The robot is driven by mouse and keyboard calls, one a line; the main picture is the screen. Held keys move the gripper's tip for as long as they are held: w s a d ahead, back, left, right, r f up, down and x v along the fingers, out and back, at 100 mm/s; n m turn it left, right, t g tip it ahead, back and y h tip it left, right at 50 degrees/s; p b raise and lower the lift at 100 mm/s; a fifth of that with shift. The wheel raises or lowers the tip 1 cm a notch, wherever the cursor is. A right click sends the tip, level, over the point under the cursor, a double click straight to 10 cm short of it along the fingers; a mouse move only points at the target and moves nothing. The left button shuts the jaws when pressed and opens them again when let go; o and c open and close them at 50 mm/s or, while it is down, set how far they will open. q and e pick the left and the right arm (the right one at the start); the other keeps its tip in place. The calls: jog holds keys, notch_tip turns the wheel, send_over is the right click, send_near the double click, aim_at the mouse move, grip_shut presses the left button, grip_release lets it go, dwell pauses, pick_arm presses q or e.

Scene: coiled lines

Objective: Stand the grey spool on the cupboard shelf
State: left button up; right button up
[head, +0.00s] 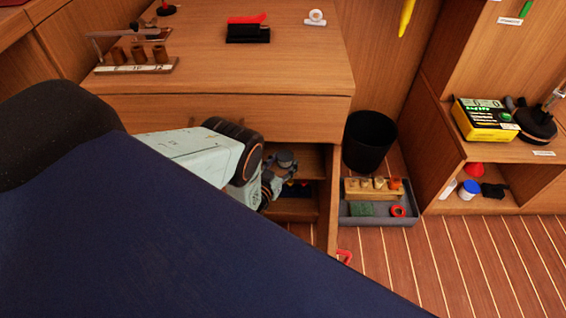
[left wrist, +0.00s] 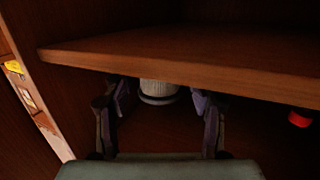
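The grey spool (left wrist: 159,90) shows in the left wrist view as a pale cylinder with a darker lower rim. Its top is hidden behind the edge of the wooden cupboard shelf (left wrist: 190,65). My left gripper (left wrist: 160,108) is open, with one finger on each side of the spool and a visible gap at both sides. In the head view my left gripper (head: 277,176) reaches into the open cupboard (head: 310,160) below the counter; the spool cannot be made out there. What the spool rests on is unclear. My right gripper is not in view.
A red object (left wrist: 300,119) is at the right inside the cupboard. The open cupboard door (head: 333,205) stands edge-on beside my left arm. Right of it are a black bin (head: 369,140) and a grey tray (head: 380,215) with small items. The striped floor at right is clear.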

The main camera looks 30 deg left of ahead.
pick_arm(q)
jog(key=shift+o, duration=0.7)
jog(key=s+d+r+g+p, duration=0.1)
jog(key=s+d+g+p, duration=0.15)
jog(key=s, duration=0.45)
jog(key=s+d+r+g+h+p, duration=0.1)
jog(key=s+d+g, duration=0.2)
jog(key=s, duration=0.3)
jog(key=s+d+r+g+p, duration=0.1)
jog(key=s+d+g+p, duration=0.15)
jog(key=s, duration=0.45)
jog(key=s+d+r+g, duration=0.2)
jog(key=s+r+g, duration=0.2)
jog(key=s, duration=0.5)
jog(key=s+d+r+m+g+h, duration=0.1)
jog(key=s+d+r+g, duration=0.1)
jog(key=s+r+g, duration=0.2)
jog(key=s+r+b, duration=0.1)
jog(key=s+r, duration=0.1)
jog(key=s, duration=0.2)
jog(key=shift+s+d+r, duration=0.15)
jog(key=shift+s, duration=0.2)
